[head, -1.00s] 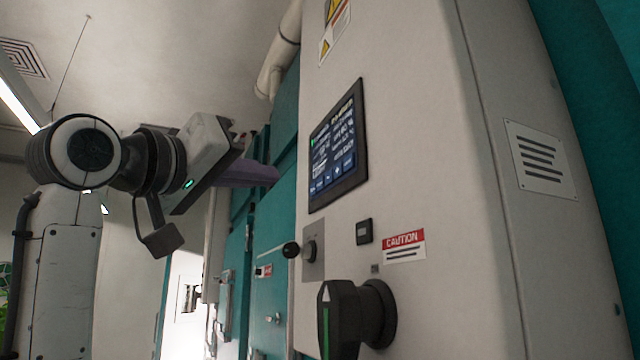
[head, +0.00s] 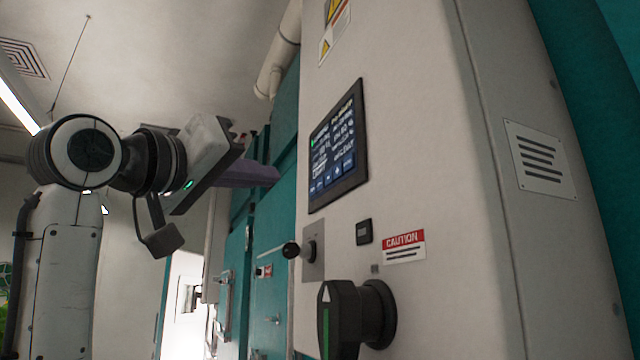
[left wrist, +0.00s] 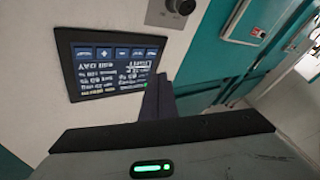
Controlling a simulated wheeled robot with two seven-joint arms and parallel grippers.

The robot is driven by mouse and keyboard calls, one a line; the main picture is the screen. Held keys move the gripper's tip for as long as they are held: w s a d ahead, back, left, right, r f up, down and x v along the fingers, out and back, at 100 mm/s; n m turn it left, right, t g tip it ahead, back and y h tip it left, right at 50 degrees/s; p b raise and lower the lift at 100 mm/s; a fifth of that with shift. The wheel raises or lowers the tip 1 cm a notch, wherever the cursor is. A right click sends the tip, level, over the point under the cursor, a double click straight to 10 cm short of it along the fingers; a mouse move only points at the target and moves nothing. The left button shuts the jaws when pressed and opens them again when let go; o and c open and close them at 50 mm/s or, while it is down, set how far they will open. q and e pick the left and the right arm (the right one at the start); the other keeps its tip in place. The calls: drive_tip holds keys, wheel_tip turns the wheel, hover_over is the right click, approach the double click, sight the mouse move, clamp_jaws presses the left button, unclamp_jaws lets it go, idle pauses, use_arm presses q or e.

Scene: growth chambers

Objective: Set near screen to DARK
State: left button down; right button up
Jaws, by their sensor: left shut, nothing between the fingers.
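The near screen (head: 338,147) is a dark touch panel with white text and a row of blue buttons along its bottom edge. It is set in the white cabinet face (head: 420,120). The left wrist view shows the same screen (left wrist: 112,68) upside down, with its button row at the top. Its text is too small to read surely. My left gripper (head: 262,174) is shut and empty, its purple-grey fingers pointing toward the cabinet. In the left wrist view the fingers (left wrist: 158,98) overlap the screen's lower right corner; contact cannot be told. My right gripper is out of view.
Below the screen are a black-knobbed switch (head: 300,249), a small black module (head: 364,231), a red-and-white caution label (head: 404,246) and a large black rotary handle (head: 350,318) that juts out. Teal cabinet doors (head: 272,290) stand behind. Open air lies left of the panel.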

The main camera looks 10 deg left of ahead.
sight(321, 184)
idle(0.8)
use_arm(q)
drive_tip(key=s+a+r+t+y, duration=0.1)
drive_tip(key=s+a+r+t, duration=0.1)
drive_tip(key=a+r+t, duration=0.15)
drive_tip(key=f+m+h, duration=0.1)
drive_tip(key=m, duration=0.1)
drive_tip(key=f+m+h, duration=0.1)
drive_tip(key=f+m, duration=0.1)
drive_tip(key=f+m+h, duration=0.1)
drive_tip(key=h, duration=0.1)
drive_tip(key=shift+d+f+m, duration=0.15)
drive_tip(key=shift+d+m, duration=0.1)
drive_tip(key=shift+m, duration=0.15)
drive_tip(key=w+d, duration=0.4)
drive_tip(key=d, duration=0.3)
drive_tip(key=shift+w, duration=0.4)
drive_tip(key=shift+w+d, duration=0.1)
drive_tip(key=shift+d, duration=0.1)
idle(1.6)
drive_tip(key=shift+w+d+p, duration=0.15)
drive_tip(key=shift+d+p, duration=0.1)
drive_tip(key=shift+p, duration=0.05)
